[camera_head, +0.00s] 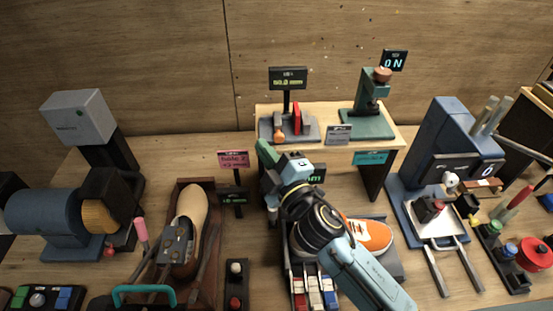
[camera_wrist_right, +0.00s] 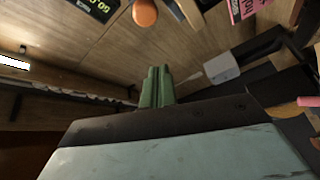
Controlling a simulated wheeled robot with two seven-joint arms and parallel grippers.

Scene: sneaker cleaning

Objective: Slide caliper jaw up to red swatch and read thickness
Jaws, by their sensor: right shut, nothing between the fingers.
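The caliper (camera_head: 270,135) stands on the left part of the raised wooden shelf. The red swatch (camera_head: 297,118) stands upright on it, towards its right end. A grey jaw block (camera_head: 278,124) shows left of the swatch, apparently with a gap between them. The caliper's display (camera_head: 288,78) stands on a post behind, its digits too small to read surely. My right gripper (camera_head: 264,149) is in front of and below the shelf's left front, apart from the swatch. Its green fingers (camera_wrist_right: 157,86) are closed together and empty in the right wrist view. My left gripper is not in view.
A green press-like device (camera_head: 368,118) stands at the shelf's (camera_head: 330,110) right end. Below are an orange sneaker (camera_head: 370,235) and a tan shoe form (camera_head: 190,215). A pink sign (camera_head: 233,159) stands left of my right gripper. A blue machine (camera_head: 455,140) is at right.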

